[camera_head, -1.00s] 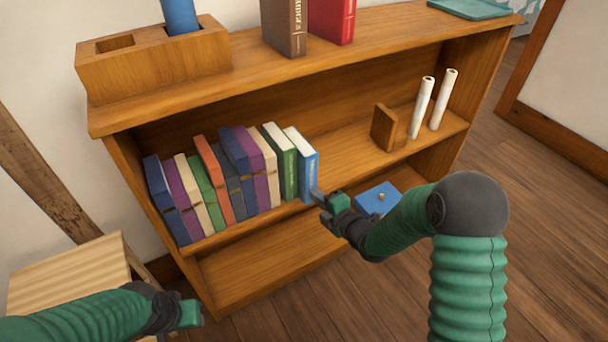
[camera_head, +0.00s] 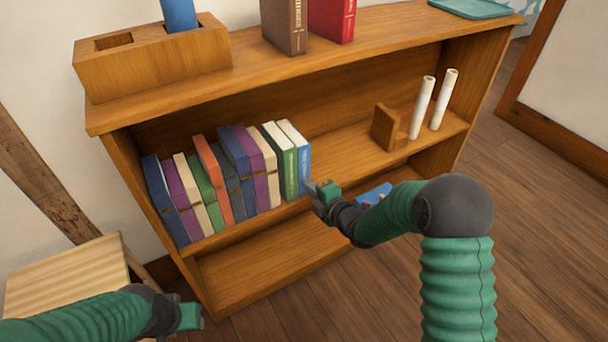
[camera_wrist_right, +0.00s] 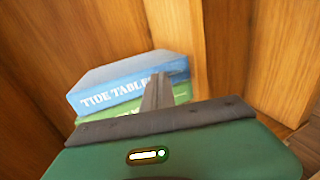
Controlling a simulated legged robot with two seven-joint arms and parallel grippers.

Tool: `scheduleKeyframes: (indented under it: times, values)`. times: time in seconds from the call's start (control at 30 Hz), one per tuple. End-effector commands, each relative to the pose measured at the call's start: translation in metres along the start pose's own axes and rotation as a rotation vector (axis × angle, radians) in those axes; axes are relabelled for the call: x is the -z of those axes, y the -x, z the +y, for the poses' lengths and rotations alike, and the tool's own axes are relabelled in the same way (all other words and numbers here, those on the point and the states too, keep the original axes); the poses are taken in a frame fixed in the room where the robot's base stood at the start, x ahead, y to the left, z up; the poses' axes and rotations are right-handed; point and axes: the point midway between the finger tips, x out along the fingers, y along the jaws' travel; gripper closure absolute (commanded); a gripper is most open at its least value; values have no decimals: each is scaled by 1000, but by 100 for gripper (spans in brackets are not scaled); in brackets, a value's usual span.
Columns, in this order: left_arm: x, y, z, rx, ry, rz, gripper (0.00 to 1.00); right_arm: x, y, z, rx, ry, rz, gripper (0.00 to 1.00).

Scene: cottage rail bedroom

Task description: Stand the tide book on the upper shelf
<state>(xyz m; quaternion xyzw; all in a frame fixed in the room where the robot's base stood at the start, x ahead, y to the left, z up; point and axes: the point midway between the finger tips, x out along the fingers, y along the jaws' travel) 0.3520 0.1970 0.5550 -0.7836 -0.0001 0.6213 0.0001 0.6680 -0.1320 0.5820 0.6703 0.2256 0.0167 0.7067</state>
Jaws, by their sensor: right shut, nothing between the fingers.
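The tide book (camera_head: 296,150) is blue with a white top, and its spine reads "TIDE TABLE..." in the right wrist view (camera_wrist_right: 120,88). It stands upright at the right end of the book row on the upper shelf (camera_head: 345,158), beside a green book (camera_head: 279,160). My right gripper (camera_head: 316,190) is shut and empty, its fingertips close to the tide book's spine; I cannot tell whether they touch it. In the wrist view the fingers (camera_wrist_right: 158,92) overlap part of the book. My left gripper (camera_head: 190,314) is low at the left, away from the shelves; its fingers are not clear.
A wooden bookend (camera_head: 384,127) and two white rolls (camera_head: 422,107) stand further right on the same shelf, with bare shelf between. A blue thing (camera_head: 374,194) lies low behind my right arm. A wooden stool (camera_head: 66,276) is at the left.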

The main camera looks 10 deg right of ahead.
Motion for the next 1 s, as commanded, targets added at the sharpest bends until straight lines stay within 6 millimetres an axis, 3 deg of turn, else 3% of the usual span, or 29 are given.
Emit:
scheduleKeyframes:
  times: [0.23,1.0]
  values:
    - [0,0,0,0,0,0,64,0,3,-1,1,1,0,100]
    - [0,0,0,0,0,0,64,0,72,-22,-1,0,-1,100]
